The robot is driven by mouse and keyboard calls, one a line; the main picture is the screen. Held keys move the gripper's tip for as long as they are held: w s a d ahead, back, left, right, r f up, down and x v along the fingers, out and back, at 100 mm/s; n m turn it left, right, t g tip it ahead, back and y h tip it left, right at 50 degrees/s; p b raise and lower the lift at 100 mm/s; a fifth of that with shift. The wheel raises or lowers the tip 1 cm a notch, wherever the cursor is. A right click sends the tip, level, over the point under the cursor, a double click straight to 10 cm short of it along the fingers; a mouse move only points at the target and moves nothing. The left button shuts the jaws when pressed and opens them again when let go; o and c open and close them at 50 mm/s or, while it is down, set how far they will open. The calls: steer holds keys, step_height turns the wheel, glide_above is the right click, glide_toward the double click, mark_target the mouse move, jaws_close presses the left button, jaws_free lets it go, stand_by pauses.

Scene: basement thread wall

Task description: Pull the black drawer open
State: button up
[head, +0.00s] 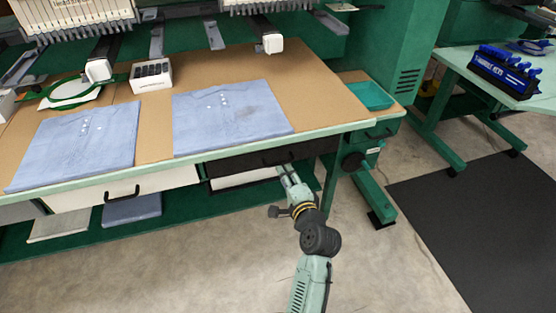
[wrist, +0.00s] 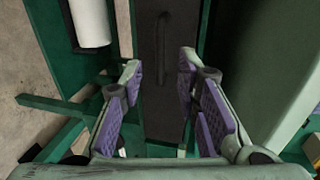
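The black drawer (head: 228,167) is under the front edge of the table in the head view, its front looking flush with that edge. Its dark bar handle (head: 278,160) is near the middle of the front. In the wrist view the drawer front (wrist: 160,112) fills the middle, with the handle (wrist: 163,45) running up the picture. My gripper (head: 286,172) is just in front of the drawer, close to the handle. In the wrist view my gripper (wrist: 159,72) is open, its fingers on either side of the handle's line. No contact with the handle shows.
A white drawer (head: 125,190) with a black handle is to the left. Folded blue shirts (head: 225,115) lie on the table (head: 309,84). Floor in front is clear.

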mark_target(278, 164)
steer(key=p+x, duration=0.1)
steer(key=x, duration=0.6)
steer(key=shift+w+a, duration=0.15)
steer(key=shift+w, duration=0.2)
steer(key=shift+c, duration=0.2)
jaws_close()
